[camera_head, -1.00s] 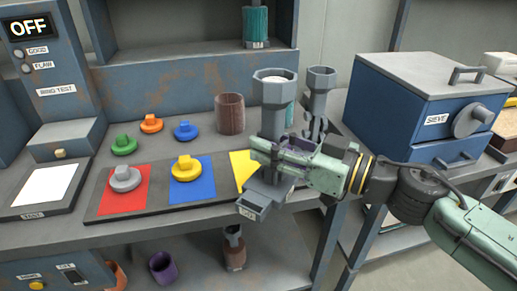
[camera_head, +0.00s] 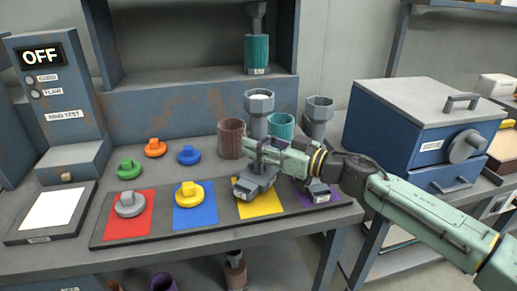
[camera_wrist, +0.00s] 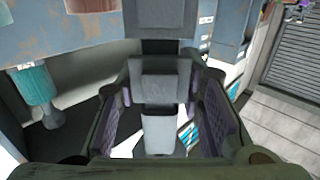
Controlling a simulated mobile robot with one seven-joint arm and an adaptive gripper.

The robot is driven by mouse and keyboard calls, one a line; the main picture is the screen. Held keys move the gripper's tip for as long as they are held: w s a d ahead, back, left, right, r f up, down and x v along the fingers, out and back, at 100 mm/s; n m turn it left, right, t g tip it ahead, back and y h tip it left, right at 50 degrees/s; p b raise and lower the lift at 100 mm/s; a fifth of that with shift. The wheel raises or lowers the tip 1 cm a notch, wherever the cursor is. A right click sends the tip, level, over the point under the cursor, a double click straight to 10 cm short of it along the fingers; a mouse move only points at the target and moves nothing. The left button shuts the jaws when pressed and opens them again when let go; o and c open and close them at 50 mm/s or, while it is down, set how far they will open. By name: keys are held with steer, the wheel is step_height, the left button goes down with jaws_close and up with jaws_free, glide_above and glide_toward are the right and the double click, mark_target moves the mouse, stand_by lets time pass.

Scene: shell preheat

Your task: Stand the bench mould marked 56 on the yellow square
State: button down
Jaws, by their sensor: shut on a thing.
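My gripper (camera_head: 256,148) is shut on a grey mould (camera_head: 258,105) with an octagonal cup on top, a narrower stem and a wide foot. The mould looks upright, with its foot over the back left part of the yellow square (camera_head: 267,209). I cannot tell whether the foot touches the square. Its foot has a small white label, too small to read. In the wrist view the grey mould (camera_wrist: 158,85) sits between my two finger pads. A similar grey mould (camera_head: 319,108) stands to the right, its labelled foot on the purple square (camera_head: 330,187), partly hidden by my arm.
The dark mat (camera_head: 170,228) also has a red square under a grey knobbed disc (camera_head: 130,204) and a blue square under a yellow one (camera_head: 189,194). A brown cup (camera_head: 231,139) and a teal cup (camera_head: 281,125) stand close behind. A blue sieve box (camera_head: 425,125) is at right.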

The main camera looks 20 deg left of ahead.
steer(key=shift+f, duration=1.05)
steer(key=c, duration=1.1)
jaws_free()
steer(key=shift+f, duration=0.1)
steer(key=s+d+b, duration=0.2)
steer(key=d, duration=1)
steer(key=shift+s, duration=0.2)
